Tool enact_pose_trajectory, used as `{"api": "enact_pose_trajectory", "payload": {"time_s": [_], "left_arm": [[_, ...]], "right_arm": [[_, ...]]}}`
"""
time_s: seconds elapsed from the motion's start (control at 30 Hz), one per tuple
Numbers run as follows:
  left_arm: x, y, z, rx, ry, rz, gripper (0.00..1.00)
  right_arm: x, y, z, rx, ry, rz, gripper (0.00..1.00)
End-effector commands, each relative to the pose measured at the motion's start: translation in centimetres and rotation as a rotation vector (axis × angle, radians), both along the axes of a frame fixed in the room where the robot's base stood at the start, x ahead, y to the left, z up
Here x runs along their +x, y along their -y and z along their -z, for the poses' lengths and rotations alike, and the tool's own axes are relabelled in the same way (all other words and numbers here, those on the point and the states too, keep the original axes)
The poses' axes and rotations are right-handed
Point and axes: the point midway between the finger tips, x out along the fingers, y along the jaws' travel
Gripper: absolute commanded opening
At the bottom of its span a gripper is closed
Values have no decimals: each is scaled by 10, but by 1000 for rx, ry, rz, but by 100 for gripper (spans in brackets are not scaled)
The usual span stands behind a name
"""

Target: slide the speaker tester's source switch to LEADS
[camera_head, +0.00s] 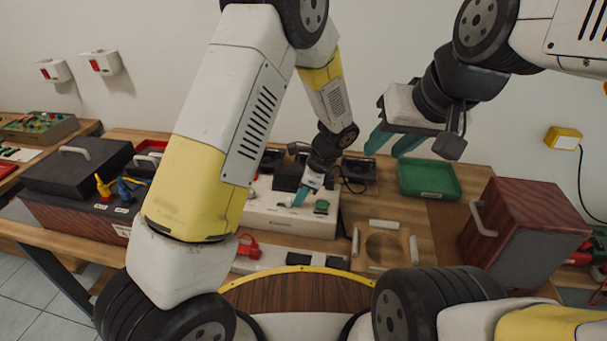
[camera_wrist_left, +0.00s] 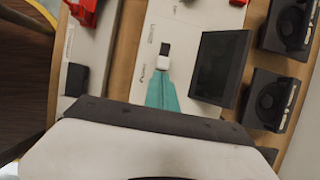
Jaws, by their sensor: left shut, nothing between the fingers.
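The speaker tester (camera_head: 285,219) is a white box with a dark screen, on the bench in front of me. In the left wrist view its white top (camera_wrist_left: 190,25) carries the screen (camera_wrist_left: 220,66) and a small black-and-white slide switch (camera_wrist_left: 164,54). Small print sits around the switch, too small to read. My left gripper (camera_head: 300,197) is low over the tester. Its teal fingers (camera_wrist_left: 163,88) are shut and empty, tips just short of the switch; contact cannot be told.
Black speaker units (camera_head: 358,172) stand behind the tester. A green tray (camera_head: 429,178) and a wooden speaker cabinet (camera_head: 520,232) are to the right. A dark case (camera_head: 78,168) and yellow and blue leads (camera_head: 104,187) are at left. A red object (camera_head: 248,246) lies in front.

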Motion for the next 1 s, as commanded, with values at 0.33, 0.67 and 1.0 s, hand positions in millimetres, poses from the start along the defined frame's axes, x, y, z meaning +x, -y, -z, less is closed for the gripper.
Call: {"api": "enact_pose_trajectory", "payload": {"time_s": [0.33, 0.67, 1.0], "left_arm": [[0, -1, 1, 0, 0, 0, 0], [6, -31, 1, 0, -1, -1, 0], [6, -31, -3, 3, 1, -3, 0]], "right_arm": [[0, 0, 0, 0, 0, 0, 36], [0, 0, 0, 0, 0, 0, 36], [0, 0, 0, 0, 0, 0, 36]]}}
